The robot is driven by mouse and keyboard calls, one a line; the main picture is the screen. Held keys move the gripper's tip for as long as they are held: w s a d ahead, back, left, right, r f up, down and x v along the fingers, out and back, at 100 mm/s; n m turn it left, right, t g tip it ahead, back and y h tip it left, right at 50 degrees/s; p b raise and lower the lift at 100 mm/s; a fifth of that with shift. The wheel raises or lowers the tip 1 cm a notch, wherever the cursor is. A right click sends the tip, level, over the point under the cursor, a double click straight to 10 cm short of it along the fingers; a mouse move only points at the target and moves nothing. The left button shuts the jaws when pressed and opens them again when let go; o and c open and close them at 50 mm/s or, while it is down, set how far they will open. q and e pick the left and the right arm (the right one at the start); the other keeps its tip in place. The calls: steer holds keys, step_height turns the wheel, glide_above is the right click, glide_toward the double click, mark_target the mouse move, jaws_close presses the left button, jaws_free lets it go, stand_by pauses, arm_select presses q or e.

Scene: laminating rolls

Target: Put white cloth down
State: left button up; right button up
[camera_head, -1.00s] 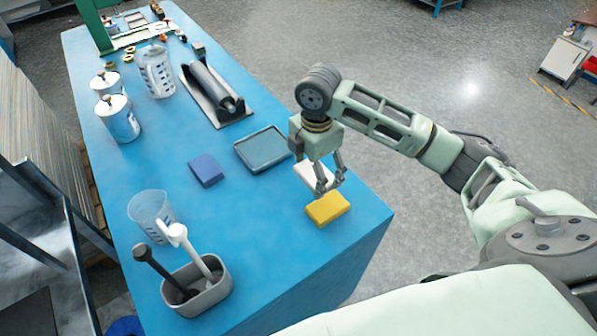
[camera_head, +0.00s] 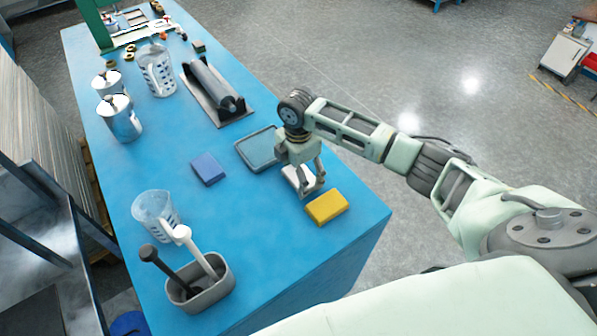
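The white cloth (camera_head: 291,175) is a small folded pad at the right part of the blue table. My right gripper (camera_head: 311,191) points down over it, with its fingers at the cloth's sides, closed on it. The fingers and wrist hide part of the cloth. It is low at the table top, between the grey tray and the yellow block; I cannot tell whether it touches the table. My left gripper is not in view.
A yellow block (camera_head: 327,207) lies close in front of the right gripper. A grey tray (camera_head: 243,155), blue block (camera_head: 208,168), roller on its stand (camera_head: 215,92), clear jug (camera_head: 155,213) and grey holder with two handled tools (camera_head: 201,294) stand on the table (camera_head: 262,240). The table's front middle is clear.

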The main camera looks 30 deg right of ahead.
steer(key=shift+f, duration=0.15)
steer(key=o, duration=1)
step_height(320, 180, up, 12)
steer(key=b, duration=0.1)
steer(key=shift+r+b, duration=0.2)
steer(key=shift+b, duration=0.2)
